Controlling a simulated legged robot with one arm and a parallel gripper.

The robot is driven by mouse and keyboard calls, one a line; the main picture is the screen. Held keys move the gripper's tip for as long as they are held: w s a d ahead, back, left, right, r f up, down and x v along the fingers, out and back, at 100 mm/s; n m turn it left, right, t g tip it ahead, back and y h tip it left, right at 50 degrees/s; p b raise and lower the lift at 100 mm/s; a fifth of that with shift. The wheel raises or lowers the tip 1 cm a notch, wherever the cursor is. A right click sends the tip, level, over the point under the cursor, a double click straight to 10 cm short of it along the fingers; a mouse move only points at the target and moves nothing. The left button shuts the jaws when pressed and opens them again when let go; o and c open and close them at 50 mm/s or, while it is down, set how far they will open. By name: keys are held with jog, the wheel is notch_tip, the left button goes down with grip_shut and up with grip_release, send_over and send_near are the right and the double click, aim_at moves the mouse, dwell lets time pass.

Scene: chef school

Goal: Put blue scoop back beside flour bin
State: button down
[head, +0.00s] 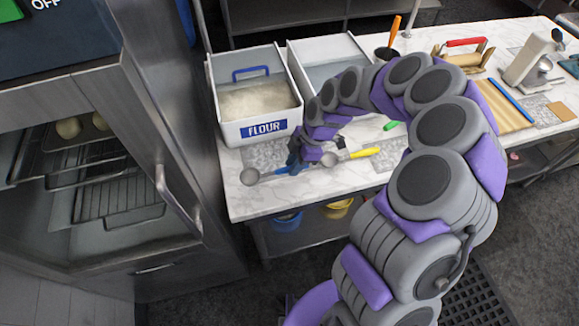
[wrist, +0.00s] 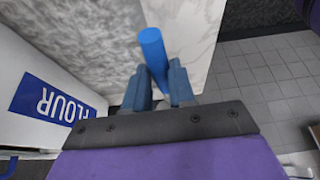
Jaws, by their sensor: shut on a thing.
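A yellow-handled scoop (head: 364,153) lies just right of my gripper. A second white bin (head: 330,50) stands right of the flour bin, partly behind my arm. The marble counter (head: 245,205) ends close in front. A steel oven cabinet (head: 178,150) stands at the left.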

jog(key=shift+w+a+f, duration=0.15)
jog(key=shift+w+a, duration=0.65)
jog(key=shift+a, duration=0.1)
jog(key=shift+s+d+f+b, duration=0.15)
jog(key=shift+f+b, duration=0.4)
jog(key=shift+f, duration=1.15)
jog(key=shift+f, duration=0.15)
jog(key=c, duration=0.9)
grip_release()
jog(key=shift+c, duration=0.2)
